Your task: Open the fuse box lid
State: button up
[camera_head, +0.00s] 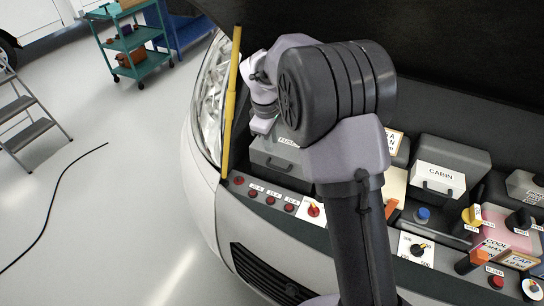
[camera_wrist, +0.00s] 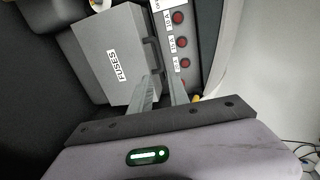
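The fuse box (camera_wrist: 88,50) is a grey box with a white label reading FUSES in the wrist view. Its lid looks closed. A dark bar handle (camera_wrist: 150,50) runs along the side of the lid nearest the red buttons. My gripper (camera_wrist: 162,74) has two thin grey fingers with a gap between them. The fingertips are close to the lower end of the handle; I cannot tell whether they touch it. In the head view, the fuse box (camera_head: 278,157) shows below my wrist, its label partly covered by my arm, which also hides the fingertips.
A row of red buttons (camera_head: 270,200) lies in front of the fuse box. A yellow rod (camera_head: 232,88) stands to its left by the headlight. A CABIN box (camera_head: 437,180) and colored caps are on the right. The dark hood overhangs the bay. The floor at left holds a black cable.

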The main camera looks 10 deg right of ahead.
aim_at(274, 166)
jog(key=f, duration=0.4)
jog(key=w+d+f+b, duration=0.1)
jog(key=f, duration=0.3)
jog(key=w+f+b, duration=0.1)
jog(key=f, duration=0.3)
jog(key=shift+d+f, duration=0.15)
jog(key=shift+f, duration=0.05)
grip_shut()
dwell(0.7)
